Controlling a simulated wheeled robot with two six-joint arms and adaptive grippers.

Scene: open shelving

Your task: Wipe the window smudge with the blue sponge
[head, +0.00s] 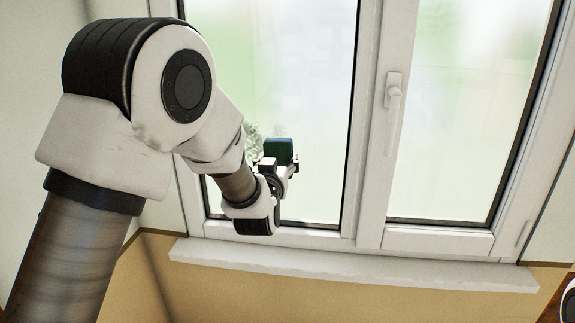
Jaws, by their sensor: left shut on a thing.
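The window has a left pane (318,110) and a right pane (470,110) in white frames. My left arm reaches in from the left, and its gripper (277,166) is in front of the lower part of the left pane. It is shut on the sponge (278,151), a small dark blue-green block held at the fingertips. I cannot tell whether the sponge touches the glass. A speckled grey-green patch (253,141) shows on the left pane just left of the sponge, partly hidden by my arm; it may be the smudge. My right gripper is not in view.
A white window handle (393,92) sticks out from the frame between the panes. A white sill (350,270) juts out below the window, above a tan wall (300,304). The space in front of the right pane is free.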

